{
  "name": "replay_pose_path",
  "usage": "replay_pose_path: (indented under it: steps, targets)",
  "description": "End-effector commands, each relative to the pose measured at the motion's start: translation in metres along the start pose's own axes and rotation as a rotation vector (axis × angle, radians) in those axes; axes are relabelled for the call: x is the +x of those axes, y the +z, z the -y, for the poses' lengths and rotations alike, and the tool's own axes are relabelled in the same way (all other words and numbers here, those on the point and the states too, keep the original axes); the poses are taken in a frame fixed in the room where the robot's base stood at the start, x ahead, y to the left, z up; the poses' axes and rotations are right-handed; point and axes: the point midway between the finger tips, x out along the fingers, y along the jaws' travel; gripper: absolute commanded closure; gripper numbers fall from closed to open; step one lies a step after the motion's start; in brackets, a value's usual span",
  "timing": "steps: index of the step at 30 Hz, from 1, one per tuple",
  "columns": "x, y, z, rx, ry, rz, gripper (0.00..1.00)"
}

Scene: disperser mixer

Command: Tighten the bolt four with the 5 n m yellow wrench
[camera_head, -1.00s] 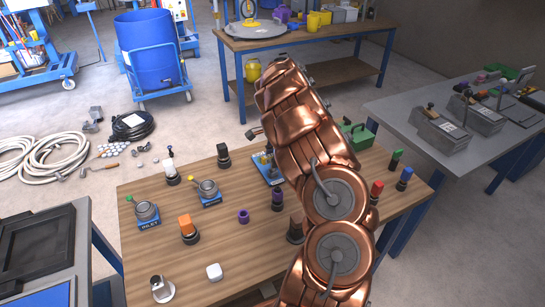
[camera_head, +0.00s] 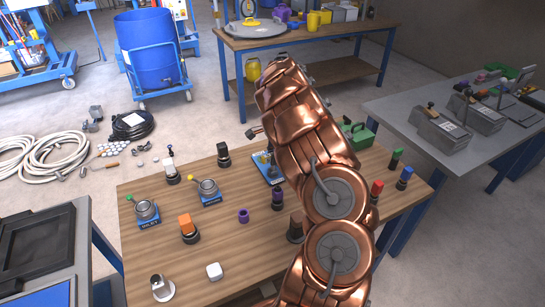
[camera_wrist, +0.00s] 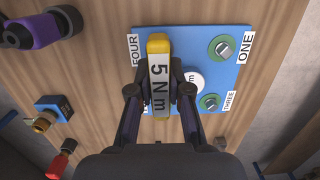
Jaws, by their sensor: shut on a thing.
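In the wrist view, my gripper (camera_wrist: 160,90) is shut on the yellow wrench (camera_wrist: 158,45), a block with a yellow end and a grey face marked "5 N m". The wrench is over the left part of the blue plate (camera_wrist: 188,35). Labels FOUR, ONE and THREE show on the plate. Bolt one (camera_wrist: 222,48) and bolt three (camera_wrist: 210,102) are visible in green rings. Bolt four is hidden, with the wrench just right of its label. I cannot tell whether the wrench touches it. In the head view, the plate (camera_head: 266,170) is partly behind my arm, which hides the gripper.
The wooden table (camera_head: 245,265) carries several coloured-top pieces, including an orange one (camera_head: 186,223) and a purple ring (camera_head: 243,216). Two small pots on blue bases stand at its left. In the wrist view, a purple-and-black piece (camera_wrist: 45,30) lies left of the plate.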

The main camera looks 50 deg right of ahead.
Motion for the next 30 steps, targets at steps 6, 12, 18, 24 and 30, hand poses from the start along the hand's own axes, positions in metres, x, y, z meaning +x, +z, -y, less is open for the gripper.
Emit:
replay_pose_path:
  steps: [6,12,18,24,30]
  targets:
    - [0.0001,0.0015,-0.0009,0.076,-0.006,0.003,1.00]
    - [-0.0017,0.0020,-0.0004,0.274,-0.031,0.003,1.00]
    - [-0.0013,0.0010,0.0000,0.431,-0.052,0.001,1.00]
    - [0.0000,0.0005,0.0000,0.495,-0.059,0.000,1.00]
    - [0.0003,0.0002,0.0002,0.497,-0.060,0.000,1.00]
